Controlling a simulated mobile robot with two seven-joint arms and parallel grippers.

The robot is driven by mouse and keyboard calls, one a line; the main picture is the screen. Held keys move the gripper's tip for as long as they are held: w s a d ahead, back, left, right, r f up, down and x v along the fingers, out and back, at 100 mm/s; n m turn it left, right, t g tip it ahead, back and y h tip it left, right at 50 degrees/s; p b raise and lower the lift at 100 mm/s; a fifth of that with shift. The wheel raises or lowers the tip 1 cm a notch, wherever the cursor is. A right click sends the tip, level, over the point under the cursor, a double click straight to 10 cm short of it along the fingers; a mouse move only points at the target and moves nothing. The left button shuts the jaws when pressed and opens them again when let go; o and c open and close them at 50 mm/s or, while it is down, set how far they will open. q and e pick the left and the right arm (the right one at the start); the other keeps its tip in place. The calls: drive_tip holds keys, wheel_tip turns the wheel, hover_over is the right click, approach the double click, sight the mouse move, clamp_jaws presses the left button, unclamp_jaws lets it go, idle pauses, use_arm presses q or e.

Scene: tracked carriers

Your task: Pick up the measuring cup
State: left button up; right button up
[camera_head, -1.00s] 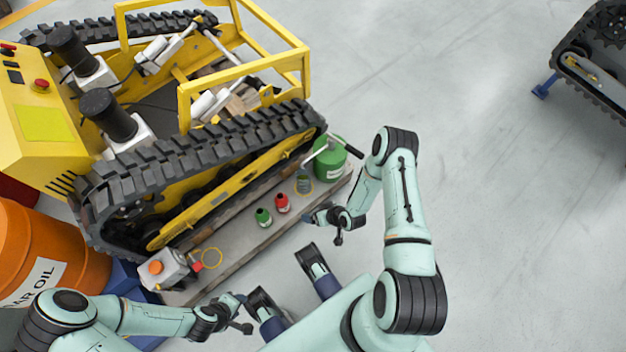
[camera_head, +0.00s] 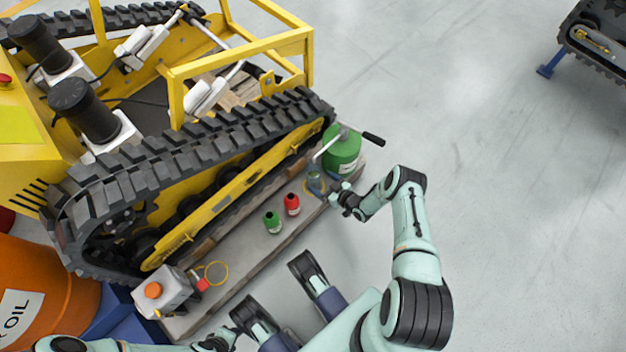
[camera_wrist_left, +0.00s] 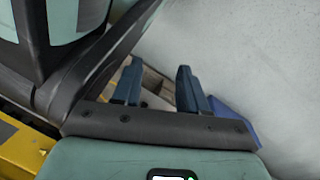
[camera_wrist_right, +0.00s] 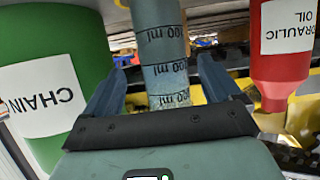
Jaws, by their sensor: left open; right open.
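The measuring cup (camera_head: 315,183) stands upright on the grey board beside the yellow tracked carrier, partly hidden by my right gripper. In the right wrist view the cup (camera_wrist_right: 165,50) is a translucent grey-blue cylinder with dark ml marks. My right gripper (camera_head: 327,192) is open at the cup. Its two blue fingers appear on either side of the cup in the wrist view; I cannot tell whether they touch it. My left gripper (camera_wrist_left: 158,82) is open with nothing between its fingers, and its arm is low at the head view's bottom edge.
A green chain-oil container (camera_head: 342,150) stands just beyond the cup, close to my right gripper. A red bottle (camera_head: 291,205) and a small green bottle (camera_head: 272,222) stand to the left. Open floor lies right.

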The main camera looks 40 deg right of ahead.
sight(319, 182)
drive_tip(key=b+x, duration=0.1)
drive_tip(key=x, duration=0.1)
drive_tip(key=b+x, duration=0.1)
drive_tip(key=x, duration=0.2)
drive_tip(key=shift+s+a, duration=0.1)
drive_tip(key=shift+a, duration=0.1)
drive_tip(key=shift+w+f+b, duration=0.15)
drive_tip(key=shift+w+b, duration=0.15)
drive_tip(key=c, duration=1.3)
use_arm(q)
drive_tip(key=shift+g, duration=0.9)
drive_tip(key=s+f, duration=0.1)
drive_tip(key=s, duration=0.2)
drive_tip(key=s+f, duration=0.1)
drive_tip(key=s, duration=0.1)
drive_tip(key=shift+a+f, duration=0.3)
use_arm(e)
drive_tip(key=shift+c, duration=0.3)
use_arm(q)
drive_tip(key=shift+w+r, duration=0.1)
drive_tip(key=shift+w, duration=0.1)
use_arm(e)
drive_tip(key=shift+r, duration=0.25)
